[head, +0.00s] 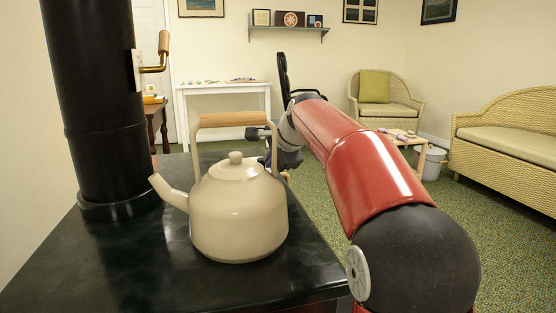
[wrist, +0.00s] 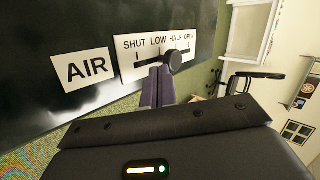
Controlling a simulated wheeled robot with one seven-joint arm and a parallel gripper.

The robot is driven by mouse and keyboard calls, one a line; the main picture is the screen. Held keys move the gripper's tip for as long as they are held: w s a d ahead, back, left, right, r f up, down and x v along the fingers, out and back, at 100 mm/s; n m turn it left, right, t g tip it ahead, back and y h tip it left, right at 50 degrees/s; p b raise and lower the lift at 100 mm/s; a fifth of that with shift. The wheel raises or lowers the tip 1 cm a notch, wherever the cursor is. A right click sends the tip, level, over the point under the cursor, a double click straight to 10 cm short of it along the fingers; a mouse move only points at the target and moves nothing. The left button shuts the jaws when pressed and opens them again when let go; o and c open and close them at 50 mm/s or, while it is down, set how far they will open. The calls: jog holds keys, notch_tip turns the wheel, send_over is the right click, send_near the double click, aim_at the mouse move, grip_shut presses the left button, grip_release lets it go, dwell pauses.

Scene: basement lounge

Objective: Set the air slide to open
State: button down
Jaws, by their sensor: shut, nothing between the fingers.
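In the wrist view the air slide's black round knob (wrist: 173,61) sits on a white scale plate (wrist: 148,61) marked SHUT, LOW, HALF, OPEN. The knob appears near HALF, short of the OPEN end on the right. My gripper (wrist: 158,78) is shut and empty, its purple fingers at the plate just left of the knob, on the LOW side. They look close against the knob; I cannot tell whether they touch. In the head view my gripper (head: 283,159) is partly hidden behind the kettle, and the slide is out of sight.
A cream kettle (head: 239,214) with a wooden handle stands on the black stove top (head: 150,270), close to my arm. A black stovepipe (head: 97,110) rises at the left. A white AIR label (wrist: 85,69) is left of the scale. Carpet beyond the stove is mostly open.

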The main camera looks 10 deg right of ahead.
dwell(0.3)
jog(key=shift+w+r, duration=0.15)
jog(key=shift+w, duration=0.1)
jog(key=w+p, duration=0.7)
jog(key=p, duration=0.1)
jog(key=shift+w+r, duration=0.1)
jog(key=shift+w, duration=0.55)
jog(key=shift+f, duration=0.2)
